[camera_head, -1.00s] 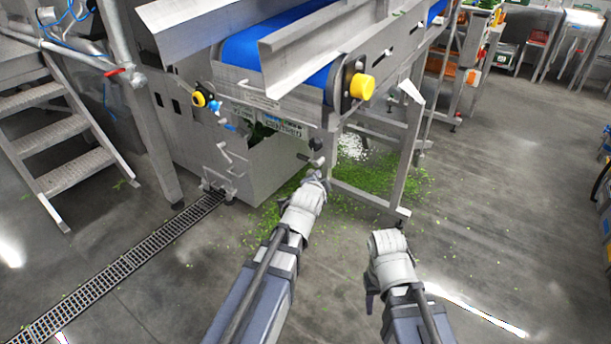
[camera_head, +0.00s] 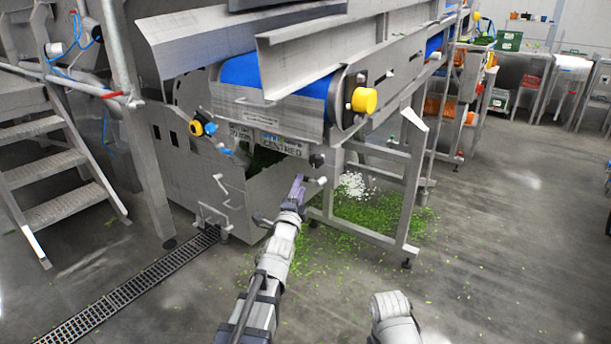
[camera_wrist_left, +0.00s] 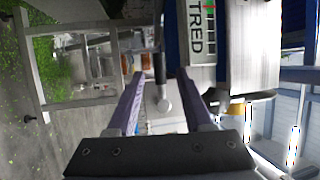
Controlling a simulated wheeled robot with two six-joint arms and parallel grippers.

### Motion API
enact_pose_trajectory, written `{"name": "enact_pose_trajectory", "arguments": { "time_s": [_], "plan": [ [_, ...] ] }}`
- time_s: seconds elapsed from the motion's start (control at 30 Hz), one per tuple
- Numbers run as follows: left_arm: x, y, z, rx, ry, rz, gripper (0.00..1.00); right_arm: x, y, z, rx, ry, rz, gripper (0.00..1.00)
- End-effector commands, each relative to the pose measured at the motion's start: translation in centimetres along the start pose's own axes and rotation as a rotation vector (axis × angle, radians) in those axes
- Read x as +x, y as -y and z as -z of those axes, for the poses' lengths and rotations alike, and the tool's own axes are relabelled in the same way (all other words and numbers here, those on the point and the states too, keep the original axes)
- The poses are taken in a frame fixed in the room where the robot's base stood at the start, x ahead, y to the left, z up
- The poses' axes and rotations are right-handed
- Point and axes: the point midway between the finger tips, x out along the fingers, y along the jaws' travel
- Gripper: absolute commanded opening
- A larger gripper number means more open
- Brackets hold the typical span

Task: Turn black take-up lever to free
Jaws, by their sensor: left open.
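My left gripper (camera_head: 299,181) is open below the end of the blue belt conveyor, its purple fingers pointing at the machine. In the left wrist view its fingertips (camera_wrist_left: 160,76) stand apart on either side of a short black lever (camera_wrist_left: 160,64). A pale grey round knob (camera_wrist_left: 163,104) shows just below the lever, also between the fingers. I cannot tell whether the fingers touch either one. In the head view a dark knob (camera_head: 316,160) and a pale grey end (camera_head: 322,181) sit near the fingertips. My right arm shows at the bottom, its gripper out of sight.
A yellow knob (camera_head: 364,100) is on the conveyor's end plate. The steel support frame (camera_head: 410,180) stands to the right, with green scraps (camera_head: 375,215) on the floor. A floor drain (camera_head: 120,295) and steps (camera_head: 55,165) lie left. Floor at right is clear.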

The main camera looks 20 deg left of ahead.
Motion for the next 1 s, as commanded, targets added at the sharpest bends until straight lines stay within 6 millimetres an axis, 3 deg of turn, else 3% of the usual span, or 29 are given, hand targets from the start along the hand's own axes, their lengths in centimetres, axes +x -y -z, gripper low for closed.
{"name": "enact_pose_trajectory", "arguments": {
  "time_s": [0.6,0.87,1.0],
  "plan": [
    [7.5,0.0,0.1,-0.002,0.000,-0.002,0.51,-1.4,-0.2,-0.1,0.003,0.001,-0.002,0.50],
    [7.7,-0.1,0.1,-0.002,0.000,-0.002,0.51,-1.4,-0.2,-0.1,0.003,0.001,-0.002,0.50],
    [7.6,-0.1,0.1,-0.002,0.000,-0.002,0.38,-1.4,-0.2,-0.1,0.003,0.001,-0.002,0.50]
  ]
}}
